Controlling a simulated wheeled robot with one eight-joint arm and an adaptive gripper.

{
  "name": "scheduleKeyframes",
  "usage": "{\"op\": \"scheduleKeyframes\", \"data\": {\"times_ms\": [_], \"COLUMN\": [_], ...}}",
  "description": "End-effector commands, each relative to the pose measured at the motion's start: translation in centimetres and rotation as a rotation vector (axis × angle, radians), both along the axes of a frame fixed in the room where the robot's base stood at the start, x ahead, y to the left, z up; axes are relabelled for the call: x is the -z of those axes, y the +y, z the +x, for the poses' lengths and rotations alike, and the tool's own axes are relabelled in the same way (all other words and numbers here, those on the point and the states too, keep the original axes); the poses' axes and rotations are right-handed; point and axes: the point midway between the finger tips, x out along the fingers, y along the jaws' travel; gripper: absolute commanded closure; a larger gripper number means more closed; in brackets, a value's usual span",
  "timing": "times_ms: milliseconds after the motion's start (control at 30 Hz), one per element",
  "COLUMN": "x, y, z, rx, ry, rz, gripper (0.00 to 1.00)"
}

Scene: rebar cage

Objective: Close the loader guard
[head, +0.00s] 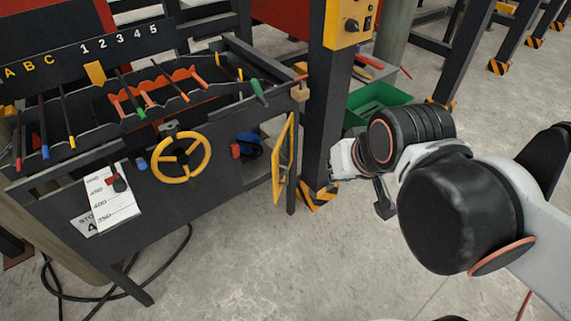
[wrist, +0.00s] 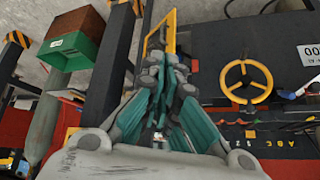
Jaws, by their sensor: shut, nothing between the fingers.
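The loader guard (head: 283,158) is a yellow-framed panel at the right end of the dark machine front. It stands swung out from the front, and the opening beside it shows blue and red parts (head: 248,146). In the wrist view, the yellow guard frame (wrist: 171,32) is at the top centre, just beyond the fingertips. My gripper (wrist: 167,62) is shut and empty, pointing toward the guard; I cannot tell whether it touches.
A dark post (head: 318,110) with a striped foot stands between guard and gripper in the head view. A yellow handwheel (head: 180,157) projects from the machine front. A green bin (head: 378,102) sits behind. A black cable (head: 60,285) lies on the floor. The floor in front is clear.

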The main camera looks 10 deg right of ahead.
Motion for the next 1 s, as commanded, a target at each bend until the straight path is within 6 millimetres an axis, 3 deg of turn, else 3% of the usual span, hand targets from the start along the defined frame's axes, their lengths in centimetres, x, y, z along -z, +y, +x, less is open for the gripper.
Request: {"op": "scheduleKeyframes", "data": {"times_ms": [200, 467, 767, 1000], "x": [-0.8, 0.2, 3.6, 8.0], "y": [-0.1, -0.4, -1.1, -1.8], "z": [4.4, 10.0, 16.4, 21.0], "rx": [0.226, 0.523, 0.873, 1.162], "ry": [0.069, 0.164, 0.281, 0.379], "rz": [0.176, 0.387, 0.601, 0.75], "gripper": [1.0, 1.0, 1.0, 1.0]}}
